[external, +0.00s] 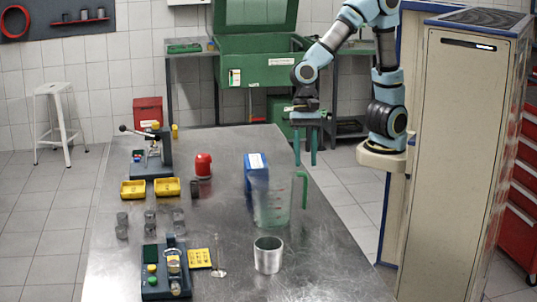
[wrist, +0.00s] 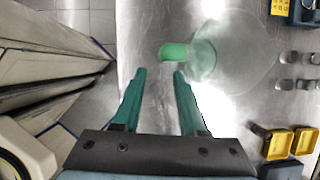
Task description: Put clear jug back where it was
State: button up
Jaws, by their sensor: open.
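The clear jug (external: 271,207) stands upright on the steel table, see-through with a green handle (external: 300,188) on its right side. In the wrist view the jug (wrist: 228,58) shows from above, with the green handle (wrist: 173,52) pointing toward the left. My gripper (external: 305,163) hangs above the table's right edge, fingers down, behind and above the handle in the external view. In the wrist view my gripper (wrist: 158,72) has its two green fingers apart with nothing between them, and the handle lies just beyond the fingertips.
A blue box (external: 256,172) stands just behind the jug, and a metal cup (external: 268,255) in front of it. A red object (external: 203,165), yellow bins (external: 133,189) and several small grey cylinders (external: 150,217) are to the left. The table's front right is bare.

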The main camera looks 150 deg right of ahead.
jog(key=s+a+f+n+g+h, duration=0.1)
jog(key=s+a+f+n, duration=0.2)
jog(key=n, duration=1)
jog(key=s+a+f+n+g+h, duration=0.1)
jog(key=s+a+f+n, duration=0.2)
jog(key=n, duration=1)
notch_tip(320, 180, down, 2)
jog(key=shift+s+f+n+h, duration=0.1)
jog(key=shift+s+n+h, duration=0.3)
jog(key=shift+s, duration=0.7)
